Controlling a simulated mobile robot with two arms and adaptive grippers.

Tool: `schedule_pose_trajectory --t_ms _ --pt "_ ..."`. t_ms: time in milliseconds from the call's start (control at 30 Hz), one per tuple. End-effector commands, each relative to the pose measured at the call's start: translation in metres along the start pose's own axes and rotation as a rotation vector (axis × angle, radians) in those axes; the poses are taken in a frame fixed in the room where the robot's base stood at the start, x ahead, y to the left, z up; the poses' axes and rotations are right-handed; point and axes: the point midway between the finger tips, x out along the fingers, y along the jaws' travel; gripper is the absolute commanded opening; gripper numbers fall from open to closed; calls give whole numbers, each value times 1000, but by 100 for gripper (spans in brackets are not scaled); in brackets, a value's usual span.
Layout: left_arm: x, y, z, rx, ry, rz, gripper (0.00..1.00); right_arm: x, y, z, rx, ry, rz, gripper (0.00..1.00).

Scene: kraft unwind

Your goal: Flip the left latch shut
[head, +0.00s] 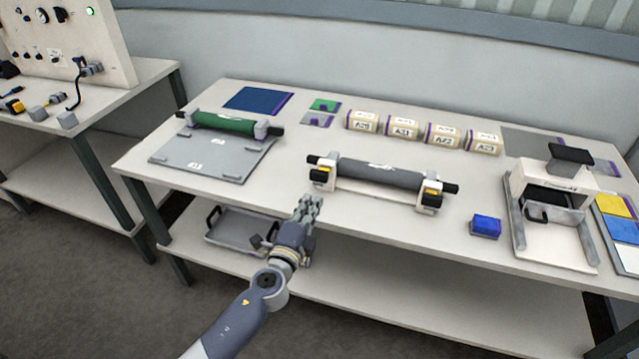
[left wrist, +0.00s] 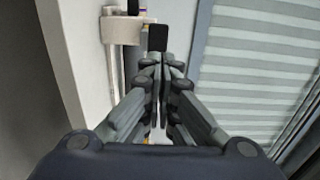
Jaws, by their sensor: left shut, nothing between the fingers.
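The dark grey roller (head: 380,173) lies across a white stand near the front edge of the middle table. The left latch (head: 321,174), black with yellow, is on the stand's left post. The right latch (head: 431,196) is on the right post. I cannot tell how far either latch is turned. My left gripper (head: 309,208) is shut and empty, just in front of and below the left latch, apart from it in the head view. In the left wrist view my shut fingers (left wrist: 158,95) point toward a black block (left wrist: 158,38) beside a white post (left wrist: 121,30).
A green roller (head: 222,122) on a grey plate (head: 205,160) is at the left. Several labelled rolls (head: 403,129) stand behind. A blue block (head: 486,225) and a white press-like device (head: 552,235) are at the right. A grey tray (head: 240,235) sits on the lower shelf.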

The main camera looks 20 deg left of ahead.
Motion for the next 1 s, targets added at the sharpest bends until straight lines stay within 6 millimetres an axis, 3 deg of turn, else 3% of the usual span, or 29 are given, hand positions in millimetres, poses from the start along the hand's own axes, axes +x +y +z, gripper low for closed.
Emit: schedule_pose_trajectory --t_ms 200,400,900,1000 --pt "44 -1 0 0 -1 -1 0 -3 1 0 -1 0 1 39" --pt "66 1 0 1 0 1 0 -3 3 0 -2 -1 4 39" --pt "73 1 0 -1 0 1 0 -2 5 1 -2 -1 6 39" --pt "83 3 0 -2 -1 -1 0 4 5 2 -2 -1 6 39"
